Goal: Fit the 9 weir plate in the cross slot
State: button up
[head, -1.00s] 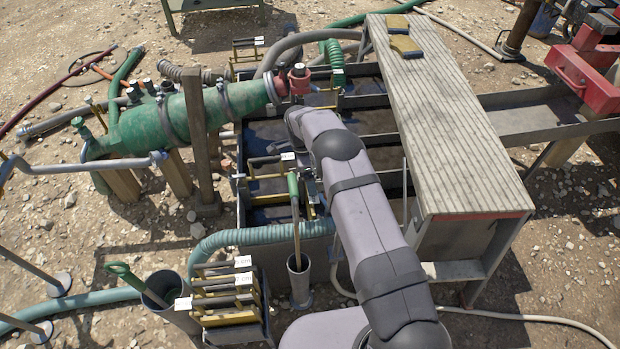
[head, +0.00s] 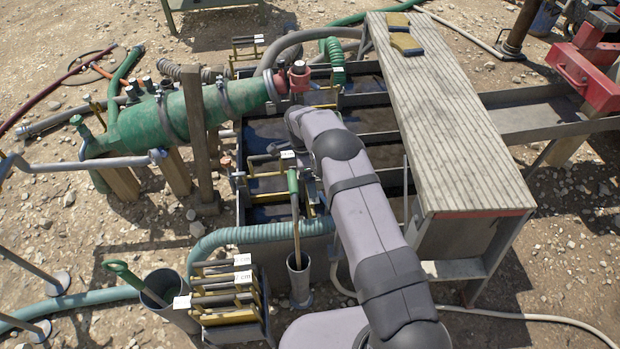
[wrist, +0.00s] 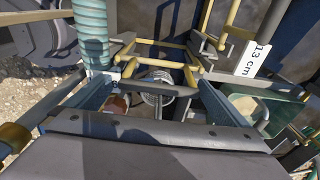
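The 9 weir plate cannot be picked out, as no 9 label is readable. Several weir plates with dark bars and yellow posts stand in the rack (head: 235,325) at the front, with a 7 cm label (head: 243,277) among them. Another dark-barred plate (head: 268,158) with a small label stands in the tank (head: 242,205). In the wrist view the fingers of my gripper (wrist: 157,88) are wide apart. A dark bar spans the gap between them, with yellow posts just beyond. Whether the bar touches the fingers is unclear. My arm hides part of the tank in the head view.
A 13 cm label (wrist: 258,58) shows beside the gripper. A ribbed teal hose (head: 255,236) crosses the tank's near end. A tool with a green handle (head: 293,182) stands upright close to my arm. A wooden walkway (head: 455,130) lies to the right.

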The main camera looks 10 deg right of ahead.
notch_tip(320, 180, up, 7)
jog(key=shift+a+r, duration=0.15)
jog(key=shift+a, duration=0.3)
dwell(0.3)
dwell(0.5)
jog(key=s+d+r+g+y+p, duration=0.1)
jog(key=s+d+r+p, duration=0.2)
jog(key=r, duration=0.4)
jog(key=s+d+r+g+p, duration=0.1)
jog(key=s+r+p, duration=0.1)
jog(key=s+r, duration=0.4)
jog(key=s+d+f+n+t+b, duration=0.2)
jog(key=s+n+b, duration=0.2)
jog(key=s+n, duration=1.75)
jog(key=s+r+m+p, duration=0.3)
jog(key=r+p, duration=1.7)
jog(key=r, duration=0.1)
jog(key=shift+r+p, duration=0.3)
jog(key=shift+p, duration=0.1)
jog(key=shift+f+m, duration=0.1)
jog(key=shift+m, duration=0.15)
